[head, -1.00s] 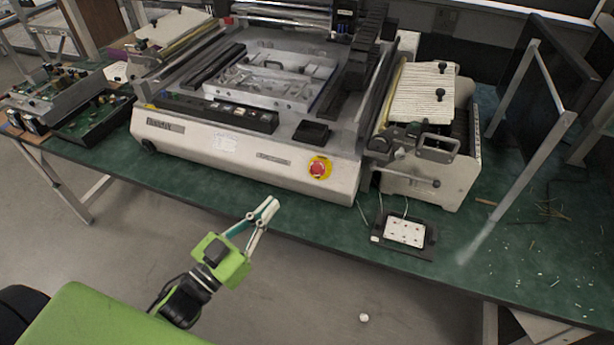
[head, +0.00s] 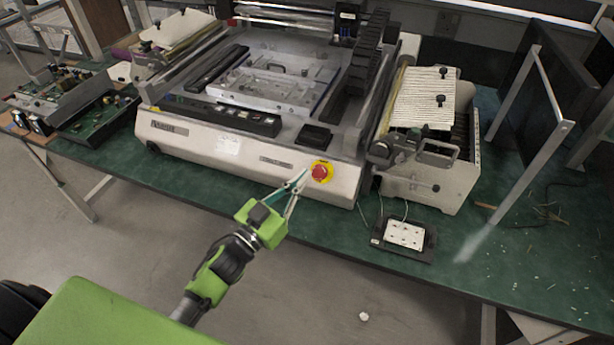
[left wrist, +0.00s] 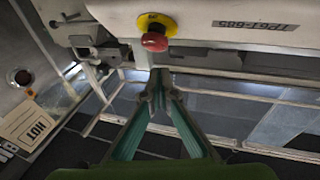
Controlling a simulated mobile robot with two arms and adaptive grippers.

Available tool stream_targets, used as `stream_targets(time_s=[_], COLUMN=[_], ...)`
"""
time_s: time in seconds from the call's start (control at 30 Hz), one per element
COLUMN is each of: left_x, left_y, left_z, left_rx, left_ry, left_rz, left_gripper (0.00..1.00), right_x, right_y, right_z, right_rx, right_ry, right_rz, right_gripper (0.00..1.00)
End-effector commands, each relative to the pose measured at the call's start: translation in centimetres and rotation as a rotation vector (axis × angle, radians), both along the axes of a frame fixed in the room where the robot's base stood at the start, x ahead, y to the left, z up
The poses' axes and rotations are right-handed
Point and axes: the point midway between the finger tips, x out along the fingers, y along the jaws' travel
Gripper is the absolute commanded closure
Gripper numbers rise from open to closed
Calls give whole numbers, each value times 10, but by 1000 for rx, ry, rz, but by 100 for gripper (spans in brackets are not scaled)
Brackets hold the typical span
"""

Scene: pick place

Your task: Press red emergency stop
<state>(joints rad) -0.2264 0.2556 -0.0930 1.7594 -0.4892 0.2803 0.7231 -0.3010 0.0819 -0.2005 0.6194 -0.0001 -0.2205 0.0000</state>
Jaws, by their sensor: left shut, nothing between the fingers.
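The red emergency stop button (head: 320,171) sits on a yellow round plate on the front panel of the white machine (head: 215,148). In the left wrist view the red button (left wrist: 154,42) stands out from the yellow plate, just above the fingertips. My left gripper (head: 301,178) is shut and empty, its tips just left of the button in the head view. It also shows in the left wrist view (left wrist: 158,80), with its fingertips together below the button. Whether the tips touch the button or panel I cannot tell. My right gripper is not in view.
The machine stands on a green-topped table (head: 300,222). A small black device with a white plate (head: 404,234) lies to the right. Trays of circuit boards (head: 95,120) lie at the left. A grey metal frame (head: 515,140) stands at the right.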

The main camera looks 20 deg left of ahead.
Motion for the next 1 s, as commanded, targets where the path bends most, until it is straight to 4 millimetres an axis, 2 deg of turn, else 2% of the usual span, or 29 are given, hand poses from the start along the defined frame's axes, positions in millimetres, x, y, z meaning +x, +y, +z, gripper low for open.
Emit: stream_targets(time_s=[0.2, 0.7, 0.9, 1.0], left_x=[17, 22, 37, 37], left_y=[-6, -8, -10, -10], left_z=[-16, -21, -34, -34], left_rx=[-1, 0, 1, 1], left_ry=[3, 2, 2, 5], left_rz=[1, -1, -1, 1], left_gripper=[100, 100, 100, 100], right_x=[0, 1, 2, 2], right_y=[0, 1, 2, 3], right_z=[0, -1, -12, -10], right_rx=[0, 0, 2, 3], right_ry=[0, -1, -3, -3], right_rz=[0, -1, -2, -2], right_gripper=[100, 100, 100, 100])
